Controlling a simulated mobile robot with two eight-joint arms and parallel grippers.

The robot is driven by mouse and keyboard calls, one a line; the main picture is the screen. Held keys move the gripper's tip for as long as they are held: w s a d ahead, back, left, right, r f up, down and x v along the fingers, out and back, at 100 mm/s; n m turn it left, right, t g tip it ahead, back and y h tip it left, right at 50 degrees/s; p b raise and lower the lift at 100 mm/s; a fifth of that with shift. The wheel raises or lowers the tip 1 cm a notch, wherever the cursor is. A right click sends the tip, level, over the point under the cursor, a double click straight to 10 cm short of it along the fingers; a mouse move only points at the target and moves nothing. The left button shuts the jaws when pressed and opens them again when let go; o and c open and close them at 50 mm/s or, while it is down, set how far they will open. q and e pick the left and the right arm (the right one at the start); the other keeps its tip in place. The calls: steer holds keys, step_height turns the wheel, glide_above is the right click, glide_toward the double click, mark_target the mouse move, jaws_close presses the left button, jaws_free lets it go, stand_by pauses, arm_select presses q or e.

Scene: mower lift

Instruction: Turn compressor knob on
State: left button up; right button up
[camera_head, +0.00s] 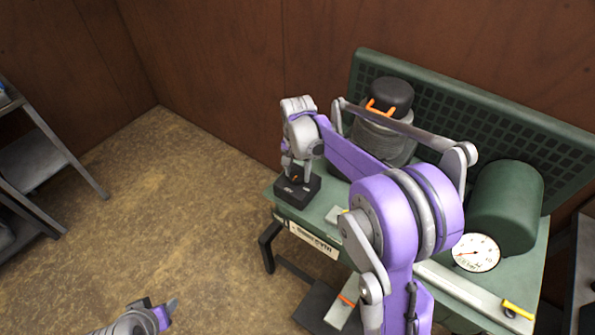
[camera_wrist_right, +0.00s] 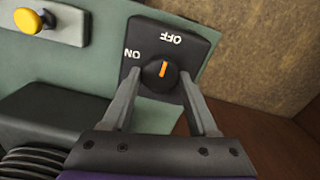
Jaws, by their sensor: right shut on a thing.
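The compressor knob (camera_wrist_right: 161,75) is a round black dial with an orange pointer on a black switch box marked ON and OFF (camera_wrist_right: 143,28). In the wrist view the pointer faces up, roughly toward the OFF label, with ON to the left. My right gripper (camera_wrist_right: 160,92) is shut on the knob, one finger on each side. In the head view the switch box (camera_head: 298,190) sits at the left end of the green compressor (camera_head: 325,215), under my right gripper (camera_head: 295,172). My left gripper (camera_head: 160,305) is low at the bottom left, away from the compressor; its jaw opening is unclear.
A pressure gauge (camera_head: 476,252), a green tank (camera_head: 507,205) and a motor with a black cap (camera_head: 392,96) are on the compressor. A yellow button (camera_wrist_right: 28,20) is near the switch box. A grey shelf (camera_head: 35,160) stands at left. The floor between is clear.

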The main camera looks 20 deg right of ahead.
arm_select(q)
steer(key=shift+f, duration=0.15)
arm_select(e)
steer(key=shift+n, duration=0.3)
steer(key=n+b, duration=0.1)
steer(key=n, duration=0.2)
steer(key=shift+n, duration=0.3)
steer(key=n+b, duration=0.1)
steer(key=n, duration=0.3)
steer(key=shift+n, duration=0.3)
steer(key=n, duration=0.4)
steer(key=shift+b, duration=0.3)
arm_select(q)
steer(key=shift+s+f, duration=0.25)
steer(key=shift+f, duration=0.4)
steer(key=shift+s+f, duration=0.2)
steer(key=shift+f, duration=0.4)
steer(key=shift+s+f, duration=0.25)
steer(key=shift+f, duration=0.4)
arm_select(e)
steer(key=shift+n, duration=2.5)
steer(key=o, duration=1.4)
steer(key=shift+c, duration=0.2)
